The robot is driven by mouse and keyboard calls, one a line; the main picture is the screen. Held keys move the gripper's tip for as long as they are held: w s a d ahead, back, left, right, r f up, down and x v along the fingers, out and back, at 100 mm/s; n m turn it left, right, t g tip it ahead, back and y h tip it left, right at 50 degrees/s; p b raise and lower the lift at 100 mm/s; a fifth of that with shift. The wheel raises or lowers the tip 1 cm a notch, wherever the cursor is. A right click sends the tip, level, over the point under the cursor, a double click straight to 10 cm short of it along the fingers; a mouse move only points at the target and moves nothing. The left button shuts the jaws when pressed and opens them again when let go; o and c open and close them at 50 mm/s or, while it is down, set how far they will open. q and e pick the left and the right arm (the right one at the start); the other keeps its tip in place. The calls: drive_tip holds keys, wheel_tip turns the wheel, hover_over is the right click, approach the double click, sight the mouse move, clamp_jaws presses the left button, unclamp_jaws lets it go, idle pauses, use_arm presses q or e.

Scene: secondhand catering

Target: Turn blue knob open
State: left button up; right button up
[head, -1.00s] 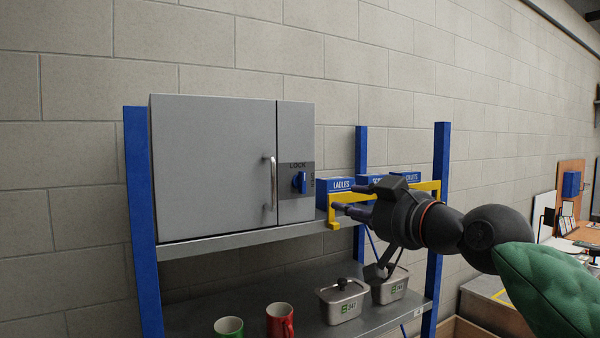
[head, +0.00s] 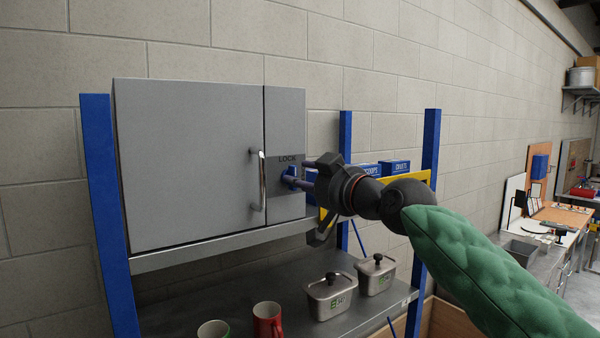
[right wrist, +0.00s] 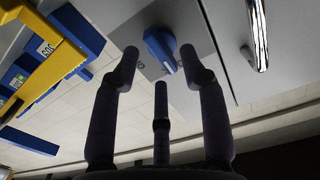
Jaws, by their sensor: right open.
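The blue knob (head: 290,178) sits on the dark LOCK panel at the right side of a grey cabinet (head: 190,160). In the head view, my right gripper (head: 298,174) is at the knob and its fingers partly cover it. In the right wrist view, the blue knob (right wrist: 161,48) lies ahead of the open fingers (right wrist: 158,62), roughly between the tips. The fingers are apart with nothing held. I cannot tell whether any finger touches the knob. My left gripper is not in view.
A vertical metal door handle (head: 258,180) is left of the knob. A yellow bracket (head: 408,178) and blue boxes (head: 394,167) are to the right. Lidded metal containers (head: 330,297) and a red mug (head: 267,321) stand on the shelf below.

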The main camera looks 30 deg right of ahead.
drive_tip(key=shift+w+a, duration=0.1)
drive_tip(key=shift+w, duration=0.75)
drive_tip(key=shift+s, duration=0.1)
clamp_jaws()
drive_tip(key=shift+m, duration=0.4)
drive_tip(key=m, duration=0.3)
drive_tip(key=m+p, duration=0.1)
drive_tip(key=m, duration=0.3)
drive_tip(key=shift+f, duration=0.1)
drive_tip(key=m+p, duration=0.2)
drive_tip(key=m, duration=0.3)
drive_tip(key=shift+f, duration=0.1)
drive_tip(key=m+p, duration=0.2)
drive_tip(key=m, duration=0.2)
drive_tip(key=shift+f+m, duration=0.15)
drive_tip(key=shift+m, duration=0.25)
drive_tip(key=shift+f, duration=0.1)
